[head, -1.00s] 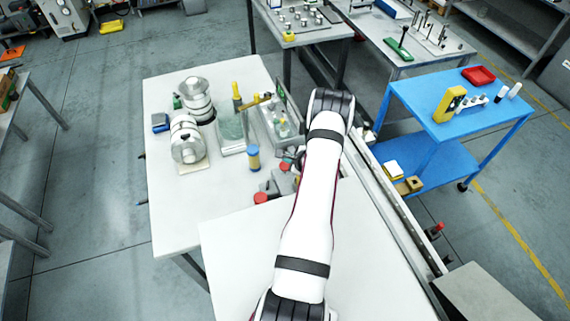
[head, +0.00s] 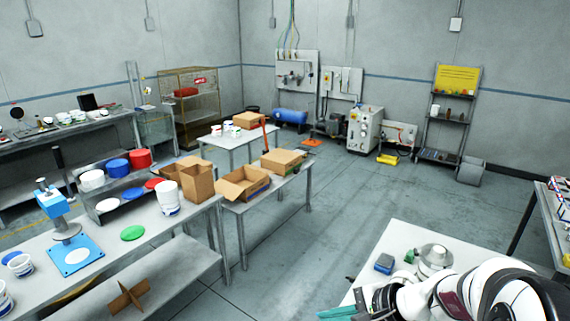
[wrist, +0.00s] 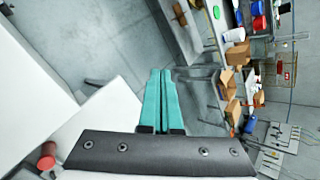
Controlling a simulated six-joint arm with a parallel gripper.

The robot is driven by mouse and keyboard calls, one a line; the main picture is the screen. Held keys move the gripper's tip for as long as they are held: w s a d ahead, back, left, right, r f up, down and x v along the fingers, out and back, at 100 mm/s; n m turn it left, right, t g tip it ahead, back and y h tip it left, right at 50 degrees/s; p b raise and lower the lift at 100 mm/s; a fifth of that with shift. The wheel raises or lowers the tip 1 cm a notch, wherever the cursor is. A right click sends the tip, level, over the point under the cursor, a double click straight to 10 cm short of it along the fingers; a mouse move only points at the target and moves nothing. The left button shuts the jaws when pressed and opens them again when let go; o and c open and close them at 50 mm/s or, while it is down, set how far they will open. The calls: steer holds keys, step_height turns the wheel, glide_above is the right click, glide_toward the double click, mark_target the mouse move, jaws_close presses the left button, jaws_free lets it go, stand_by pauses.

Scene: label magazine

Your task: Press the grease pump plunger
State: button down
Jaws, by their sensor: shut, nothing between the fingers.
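My gripper (head: 338,313) is at the bottom edge of the head view, beside the left edge of the white table. Its two teal fingers also show in the wrist view (wrist: 164,78); they are together with nothing between them. I cannot surely pick out a grease pump or its plunger. A blue upright device (head: 52,203) with a dark lever stands on the left bench, above a blue plate with a white disc (head: 75,257). It is well away from my gripper. A white tub (head: 168,197) stands to its right.
A silver round part (head: 433,258) and a small blue box (head: 384,263) sit on the white table (head: 420,235), close to my arm. Cardboard boxes (head: 243,183) stand on the middle bench. Open grey floor (head: 310,240) lies between the benches and the white table.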

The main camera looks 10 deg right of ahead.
steer(key=s+a+r+n+g+h, duration=0.1)
steer(key=s+a+r+n+g, duration=0.15)
steer(key=s+a, duration=0.35)
steer(key=s+a+r+n+g, duration=0.1)
steer(key=s+a+n+g, duration=0.1)
steer(key=s+a+n, duration=0.4)
steer(key=s+d+g+h, duration=0.1)
steer(key=s+h, duration=0.1)
steer(key=s, duration=0.4)
steer(key=s+d+f+n+g+h, duration=0.1)
steer(key=s+h, duration=0.1)
steer(key=s, duration=0.3)
steer(key=shift+s+d+f, duration=0.25)
steer(key=shift+s+d, duration=0.05)
steer(key=shift+s, duration=0.1)
